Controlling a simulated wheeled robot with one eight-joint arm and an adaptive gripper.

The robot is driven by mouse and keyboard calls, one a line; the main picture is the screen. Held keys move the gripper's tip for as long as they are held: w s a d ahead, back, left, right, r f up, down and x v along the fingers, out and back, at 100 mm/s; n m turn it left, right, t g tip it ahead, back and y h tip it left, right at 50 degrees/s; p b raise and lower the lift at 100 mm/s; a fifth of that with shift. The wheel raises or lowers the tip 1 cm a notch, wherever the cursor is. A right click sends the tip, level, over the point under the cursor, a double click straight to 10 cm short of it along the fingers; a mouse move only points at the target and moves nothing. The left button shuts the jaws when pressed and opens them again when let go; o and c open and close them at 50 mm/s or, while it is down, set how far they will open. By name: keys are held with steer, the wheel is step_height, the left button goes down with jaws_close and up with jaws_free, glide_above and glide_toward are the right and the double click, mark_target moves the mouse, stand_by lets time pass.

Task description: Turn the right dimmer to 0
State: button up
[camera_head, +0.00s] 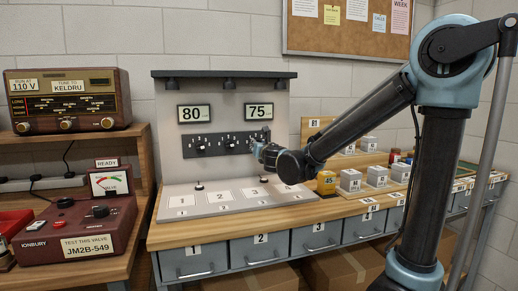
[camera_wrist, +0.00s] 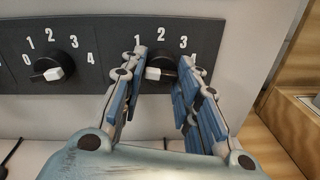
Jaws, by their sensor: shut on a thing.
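The right dimmer is a dark round knob (camera_wrist: 158,75) on a black strip, seen in the wrist view between my fingers. Its scale shows 1, 2, 3 and 4; the 0 is hidden behind my left finger. My gripper (camera_wrist: 163,66) has one finger on each side of this knob and is shut on it. The knob's pointer direction is unclear. The left dimmer (camera_wrist: 54,68), with a white pointer, sits apart to the left. In the head view my gripper (camera_head: 257,150) reaches the right end of the black strip (camera_head: 205,146). Displays above read 80 (camera_head: 194,113) and 75 (camera_head: 258,111).
Below the panel lies a sloped plate (camera_head: 222,208) with numbered squares. A valve tester (camera_head: 75,228) and a radio (camera_head: 68,101) stand at the left.

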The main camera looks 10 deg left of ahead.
steer(key=o, duration=1.1)
steer(key=shift+w+d, duration=0.1)
steer(key=shift+c, duration=0.2)
steer(key=v, duration=1.2)
steer(key=shift+f, duration=0.1)
